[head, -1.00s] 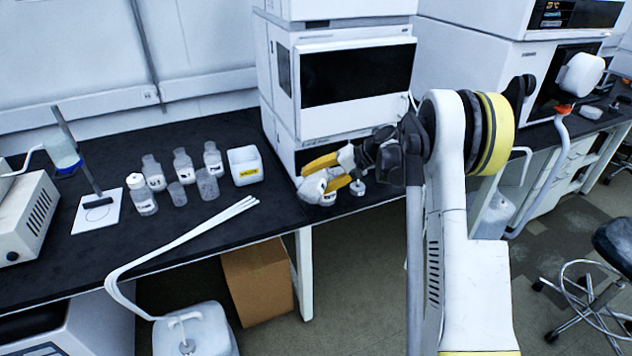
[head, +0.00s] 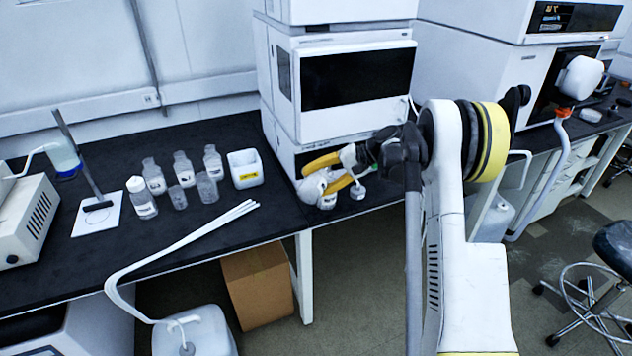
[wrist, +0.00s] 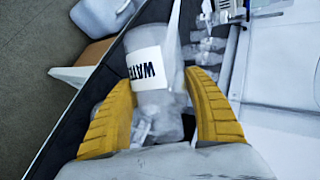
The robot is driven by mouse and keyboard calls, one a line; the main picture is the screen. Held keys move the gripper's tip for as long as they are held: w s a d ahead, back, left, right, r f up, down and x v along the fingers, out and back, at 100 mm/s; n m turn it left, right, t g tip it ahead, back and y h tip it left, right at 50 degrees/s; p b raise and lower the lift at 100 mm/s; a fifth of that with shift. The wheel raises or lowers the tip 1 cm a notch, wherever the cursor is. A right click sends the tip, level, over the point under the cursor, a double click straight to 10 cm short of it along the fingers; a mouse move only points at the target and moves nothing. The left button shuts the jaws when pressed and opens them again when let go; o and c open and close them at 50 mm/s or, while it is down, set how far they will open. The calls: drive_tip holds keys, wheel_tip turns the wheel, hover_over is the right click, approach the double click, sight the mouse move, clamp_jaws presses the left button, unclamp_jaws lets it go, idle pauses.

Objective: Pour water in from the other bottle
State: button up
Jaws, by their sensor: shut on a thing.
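My gripper (head: 328,176), with yellow fingers, is at the bench's front edge before the stacked instrument. Its fingers are shut on a pale clear bottle (head: 313,187), which looks tilted. In the wrist view a bottle with a white WATER label (wrist: 148,66) lies between and beyond the yellow fingers (wrist: 165,95). A small labelled white shape (head: 327,201) shows just below the held bottle in the head view. I cannot tell whether it is a second bottle. The fingers hide part of this area, and no water stream is clear.
Several clear bottles (head: 154,178) and beakers (head: 207,188), plus a white tub (head: 245,169), stand left on the black bench (head: 110,240). White tubing (head: 175,243) crosses the front edge. The stacked instrument (head: 350,80) is close behind my gripper.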

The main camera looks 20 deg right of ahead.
drive_tip(key=shift+r+g+y, duration=0.3)
drive_tip(key=shift+r, duration=0.05)
drive_tip(key=shift+r+m, duration=0.15)
drive_tip(key=shift+m, duration=0.15)
idle(3.1)
drive_tip(key=shift+f+n+h, duration=0.4)
drive_tip(key=shift+f+h, duration=0.1)
drive_tip(key=shift+s+a+t, duration=0.1)
drive_tip(key=shift+t, duration=0.4)
drive_tip(key=shift+r+n+t+h, duration=0.1)
drive_tip(key=shift+n+t+h, duration=0.6)
drive_tip(key=shift+n+h, duration=0.35)
